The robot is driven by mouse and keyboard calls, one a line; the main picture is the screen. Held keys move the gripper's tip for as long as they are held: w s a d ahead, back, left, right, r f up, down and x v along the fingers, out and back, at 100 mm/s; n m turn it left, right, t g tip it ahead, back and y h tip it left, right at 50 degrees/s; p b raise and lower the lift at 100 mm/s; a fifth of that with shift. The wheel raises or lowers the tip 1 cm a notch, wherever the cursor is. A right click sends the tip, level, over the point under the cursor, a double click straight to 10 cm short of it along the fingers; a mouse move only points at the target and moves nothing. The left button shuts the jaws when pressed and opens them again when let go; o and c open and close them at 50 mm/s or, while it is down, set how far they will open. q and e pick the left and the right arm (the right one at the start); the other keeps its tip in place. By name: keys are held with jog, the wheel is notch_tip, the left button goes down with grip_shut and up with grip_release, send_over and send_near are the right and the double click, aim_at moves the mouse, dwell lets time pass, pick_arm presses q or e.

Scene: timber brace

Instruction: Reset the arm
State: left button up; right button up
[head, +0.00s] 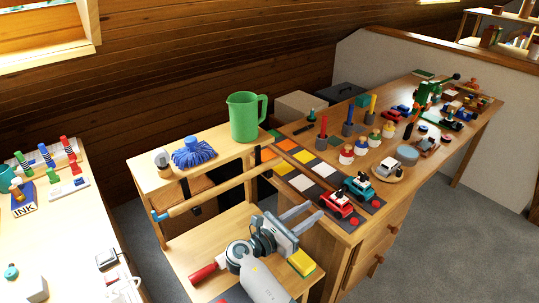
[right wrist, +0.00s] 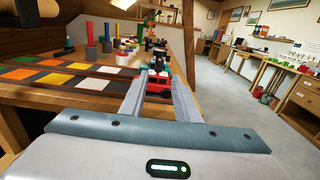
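My right gripper (head: 315,209) is open and reaches in from the bottom of the head view toward the table's near corner. Its two fingers also show in the right wrist view (right wrist: 160,82), spread apart and pointing at a red toy truck (right wrist: 154,86). The red truck (head: 337,204) sits on the checkered board just past the fingertips. A small gap shows between fingers and truck in the head view, and nothing is held. My left gripper is in neither view.
The wooden table (head: 345,232) carries a teal truck (head: 359,185), peg figures and many toys. A long wooden rod (head: 205,198) with a blue end spans beside a green pitcher (head: 246,116) and blue brush (head: 193,152). A yellow sponge (head: 302,262) lies near my right wrist. Grey floor is clear at right.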

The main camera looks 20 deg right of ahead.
jog(key=shift+f, duration=0.1)
jog(key=s+d+f+m+g+y, duration=0.25)
jog(key=s+f+m+y, duration=0.75)
jog(key=s+f, duration=0.8)
jog(key=s+a+r+m+y, duration=0.25)
jog(key=s+a+m, duration=0.2)
jog(key=s, duration=0.45)
jog(key=s+a+r+m+y, duration=0.1)
jog(key=s+a+m+y, duration=0.25)
jog(key=s+m, duration=0.4)
jog(key=w+a+f+n+y, duration=0.1)
jog(key=w+f, duration=0.1)
jog(key=f, duration=0.9)
jog(key=w+a+f+n, duration=0.1)
jog(key=w+a+f, duration=0.1)
jog(key=f, duration=0.8)
jog(key=s+f+t, duration=0.1)
jog(key=s+f, duration=0.2)
jog(key=f, duration=0.5)
jog(key=s+a+f+y, duration=0.1)
jog(key=s+f, duration=0.3)
jog(key=f, duration=0.5)
jog(key=shift+f+t, duration=0.2)
jog(key=shift+t, duration=0.15)
